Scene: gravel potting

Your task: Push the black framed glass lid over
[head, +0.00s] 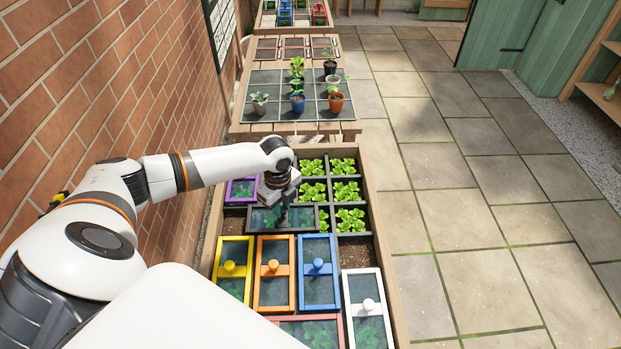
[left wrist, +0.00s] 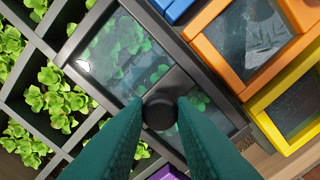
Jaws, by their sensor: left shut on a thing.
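The black framed glass lid (head: 262,217) lies across the planter bed, over green plants seen through its glass. It also shows large in the left wrist view (left wrist: 112,72), with a round black knob (left wrist: 160,113) on its crossbar. My left gripper (head: 284,212) reaches down over the lid. In the left wrist view its green fingers (left wrist: 168,106) close on both sides of the knob. The arm covers part of the lid in the head view. My right gripper is not in view.
Yellow (head: 233,266), orange (head: 274,271) and blue (head: 318,268) framed lids lie in front of the black lid. A white one (head: 368,306) is at the right and a purple one (head: 243,190) behind. Open cells of lettuce (head: 346,191) lie behind right. Potted plants stand on a farther bench.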

